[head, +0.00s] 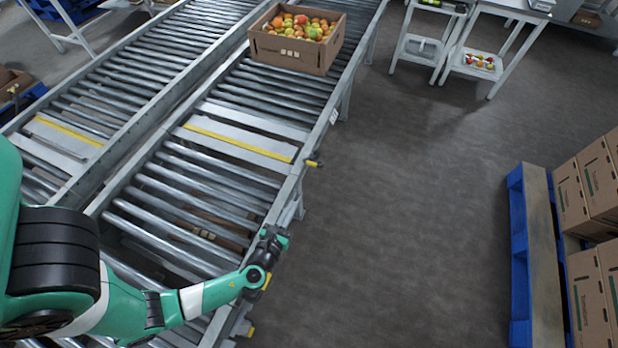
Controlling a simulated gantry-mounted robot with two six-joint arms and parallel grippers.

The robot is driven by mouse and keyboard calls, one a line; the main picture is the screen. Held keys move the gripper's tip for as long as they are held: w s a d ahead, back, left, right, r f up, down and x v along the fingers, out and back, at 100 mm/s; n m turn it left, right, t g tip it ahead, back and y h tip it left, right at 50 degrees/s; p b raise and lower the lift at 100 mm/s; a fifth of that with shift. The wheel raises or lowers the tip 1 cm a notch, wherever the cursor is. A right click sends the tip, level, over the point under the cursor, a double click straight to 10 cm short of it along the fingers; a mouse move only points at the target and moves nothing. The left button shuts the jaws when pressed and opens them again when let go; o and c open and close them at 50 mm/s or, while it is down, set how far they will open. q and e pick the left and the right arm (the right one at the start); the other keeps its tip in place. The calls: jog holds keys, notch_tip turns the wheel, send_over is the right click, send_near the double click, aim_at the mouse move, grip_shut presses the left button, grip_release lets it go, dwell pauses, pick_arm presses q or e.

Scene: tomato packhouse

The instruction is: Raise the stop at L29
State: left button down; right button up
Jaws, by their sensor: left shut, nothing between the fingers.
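A flat metal plate with a yellow stripe (238,143), apparently the stop, lies across the rollers of the right conveyor lane. It looks level with the rollers. A small yellow handle (313,163) sticks out from the lane's right side rail, at the plate's end. A white label (333,116) sits on the rail further up; its text is too small to read. My left gripper (274,236) is over the right rail, nearer than the handle and apart from it. It is shut and empty. My right gripper is not in view.
A cardboard box of tomatoes (290,54) stands on the same lane beyond the plate. A similar striped plate (66,133) crosses the left lane. Blue pallets (518,250) with cartons stand at right. The grey floor between is clear.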

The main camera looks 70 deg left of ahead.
pick_arm(q)
jog(key=shift+s, duration=0.2)
jog(key=r+b+x, duration=0.2)
jog(key=x, duration=1.1)
jog(key=shift+w+r, duration=0.25)
jog(key=shift+r, duration=0.15)
jog(key=shift+a, duration=0.1)
